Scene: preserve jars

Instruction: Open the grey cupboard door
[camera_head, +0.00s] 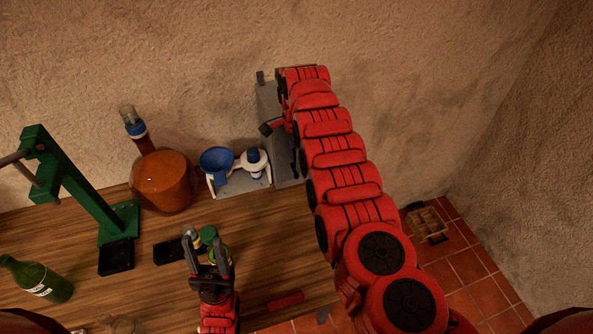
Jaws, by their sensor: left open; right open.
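The grey cupboard (267,103) stands against the back wall at the right end of the table. My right arm covers much of it, so I cannot tell how its door stands. A dark upright bar at the arm's edge may be its handle. My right gripper (268,128) is at the cupboard's front, open, its dark tip pointing left; I cannot tell whether it touches the door. My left gripper (207,252) is open with its fingers up, over the front of the table, away from the cupboard.
Small jars with green (208,233) lids stand just behind my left gripper. A green press (85,195) and green bottle (38,279) are at left. A crate (427,223) sits on the floor.

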